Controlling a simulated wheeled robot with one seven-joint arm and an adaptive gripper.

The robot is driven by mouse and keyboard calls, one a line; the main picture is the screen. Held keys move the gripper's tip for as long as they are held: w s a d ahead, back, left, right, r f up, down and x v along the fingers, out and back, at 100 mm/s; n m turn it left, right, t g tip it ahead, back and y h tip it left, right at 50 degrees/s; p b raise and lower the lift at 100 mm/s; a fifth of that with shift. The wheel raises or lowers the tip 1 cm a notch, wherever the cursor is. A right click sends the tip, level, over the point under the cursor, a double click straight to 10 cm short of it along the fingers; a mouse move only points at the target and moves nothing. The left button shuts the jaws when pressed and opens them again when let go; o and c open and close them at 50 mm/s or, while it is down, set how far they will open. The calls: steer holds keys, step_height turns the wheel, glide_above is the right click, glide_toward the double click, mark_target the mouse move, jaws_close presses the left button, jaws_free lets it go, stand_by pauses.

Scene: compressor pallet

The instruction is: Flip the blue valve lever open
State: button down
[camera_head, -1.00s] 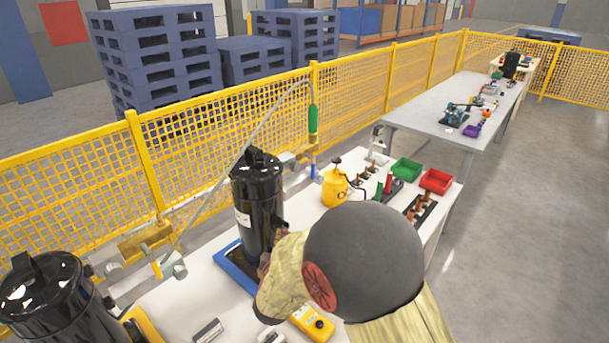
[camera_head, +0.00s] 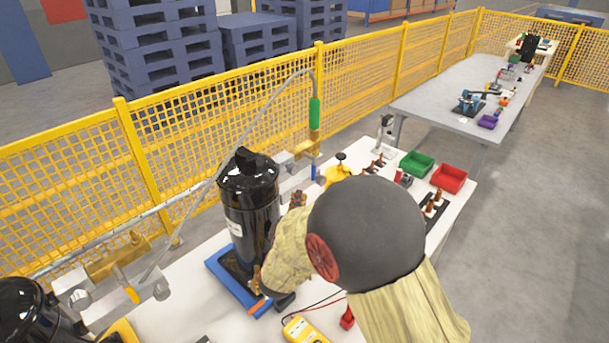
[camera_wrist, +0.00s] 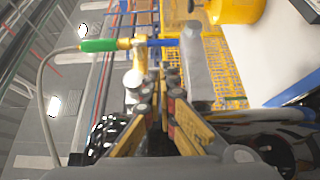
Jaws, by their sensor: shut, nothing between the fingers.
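The blue valve lever (camera_head: 313,172) hangs below a brass valve (camera_head: 306,148) beside the fence, to the right of the black compressor (camera_head: 250,205). In the wrist view the blue lever (camera_wrist: 163,42) lies sideways beside the yellow-brass valve body (camera_wrist: 137,55), above the fingertips in the picture. My gripper (camera_wrist: 158,88) is shut and empty, pointing toward the valve. A gap shows between the fingertips and the lever. In the head view my arm covers most of the gripper.
A green hose grip (camera_head: 314,113) with a grey hose rises above the valve; it also shows in the wrist view (camera_wrist: 98,45). A yellow container (camera_head: 338,174) stands close to the right. The yellow mesh fence (camera_head: 200,150) runs behind. Green (camera_head: 416,164) and red bins (camera_head: 449,178) sit farther right.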

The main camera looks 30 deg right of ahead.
steer(key=b+x, duration=0.2)
steer(key=x, duration=0.8)
steer(key=shift+b, duration=0.4)
steer(key=shift+w+f, duration=0.1)
steer(key=shift+d+f+b, duration=0.1)
steer(key=shift+d+b, duration=0.1)
steer(key=shift+b, duration=0.15)
